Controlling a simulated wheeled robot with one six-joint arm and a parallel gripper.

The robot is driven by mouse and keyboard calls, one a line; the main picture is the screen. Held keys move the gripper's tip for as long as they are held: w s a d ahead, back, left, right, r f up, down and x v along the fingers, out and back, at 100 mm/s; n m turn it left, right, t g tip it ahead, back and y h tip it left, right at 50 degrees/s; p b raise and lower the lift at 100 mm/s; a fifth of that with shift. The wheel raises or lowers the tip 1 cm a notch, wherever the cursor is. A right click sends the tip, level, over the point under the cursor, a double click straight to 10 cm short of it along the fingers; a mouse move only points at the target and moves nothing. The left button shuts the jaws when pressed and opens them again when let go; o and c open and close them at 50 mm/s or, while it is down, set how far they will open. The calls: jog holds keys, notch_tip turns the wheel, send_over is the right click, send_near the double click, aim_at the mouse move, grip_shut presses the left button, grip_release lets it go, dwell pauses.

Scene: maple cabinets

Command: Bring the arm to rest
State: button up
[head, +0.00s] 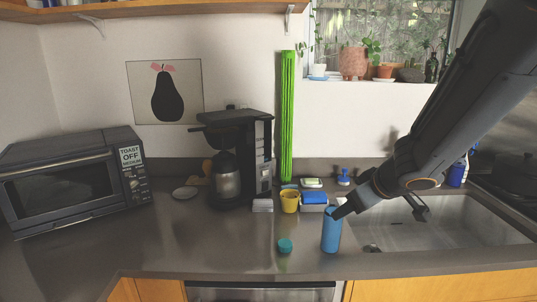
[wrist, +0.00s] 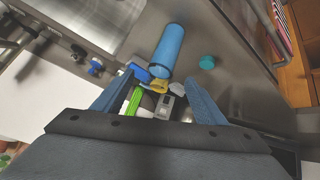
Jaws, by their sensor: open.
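My arm reaches in from the right in the head view, over the sink side of the counter. My gripper (head: 345,208) is beside the top of an upright blue cylinder (head: 331,232) on the counter, overlapping its upper edge in the picture. In the wrist view my gripper (wrist: 160,84) shows two blue-grey fingers spread wide apart. The blue cylinder (wrist: 168,46) appears ahead of and between the fingertips there, with no finger seen gripping it. The exact gap between the gripper and the cylinder cannot be told.
A teal cup (head: 285,246) stands left of the cylinder. A yellow cup (head: 290,201) and blue sponge (head: 314,198) are behind it. The sink (head: 440,225) lies right. A coffee maker (head: 238,160), tall green object (head: 287,115) and toaster oven (head: 75,175) stand left. The left front counter is clear.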

jog(key=s+a+f+m+g+h+b, duration=0.1)
jog(key=s+f+m+g, duration=0.5)
jog(key=s+f, duration=0.6)
jog(key=s+a+b, duration=0.1)
jog(key=s, duration=0.3)
jog(key=shift+s+f+g+h+b, duration=0.25)
jog(key=shift+g+h+b, duration=0.05)
jog(key=shift+g+h, duration=0.1)
